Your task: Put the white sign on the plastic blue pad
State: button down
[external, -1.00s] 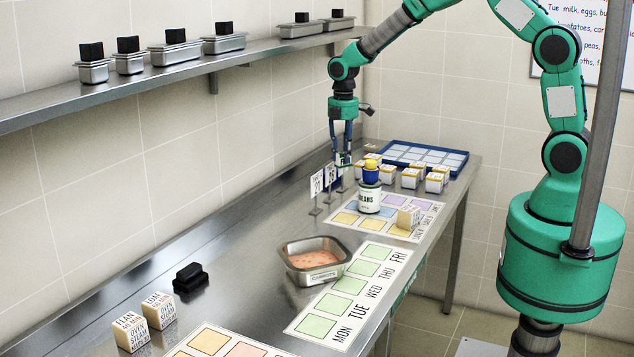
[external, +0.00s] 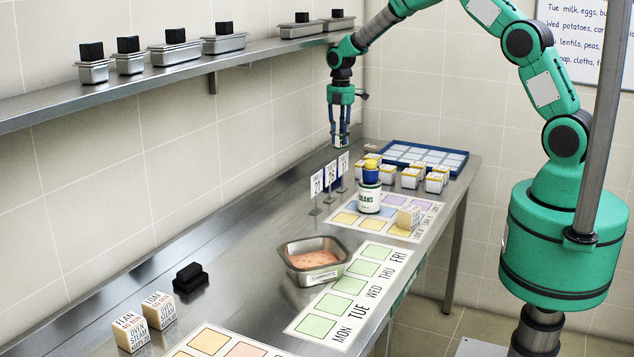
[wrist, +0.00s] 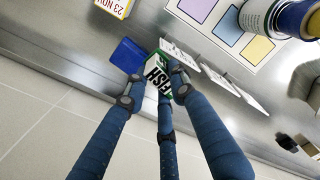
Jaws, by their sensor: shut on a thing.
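My gripper (external: 340,141) is shut on a small white sign (wrist: 158,82) with bold black letters and a green edge. The sign is held in the air above the far end of the counter; in the external view only a small pale part of it shows between the fingers. The plastic blue pad (wrist: 128,55) lies on the steel counter, just beyond and left of the held sign in the wrist view. In the external view the pad is mostly hidden behind the standing cards.
Three white cards on thin stands (external: 316,184) rise close to the pad. A beans can (external: 369,199) with a blue and yellow item on top stands to their right. Several small boxes (external: 411,178) and a blue-rimmed tray (external: 456,170) are farther right. A metal pan (external: 314,262) stands nearer.

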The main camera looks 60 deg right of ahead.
jog(key=shift+w+d+f+n+p, duration=0.7)
jog(key=shift+w+f+n, duration=0.35)
jog(key=shift+w+n, duration=0.2)
jog(key=shift+w+d+f+n+p, duration=0.75)
jog(key=shift+w+f+n, duration=0.35)
jog(key=shift+n, duration=0.25)
jog(key=shift+w+d+f+n+p, duration=0.7)
jog(key=shift+w+f+n, duration=0.3)
jog(key=shift+w+n, duration=0.25)
jog(key=shift+f, duration=0.1)
jog(key=shift+f, duration=0.1)
jog(key=shift+f, duration=2.4)
jog(key=shift+f, duration=0.15)
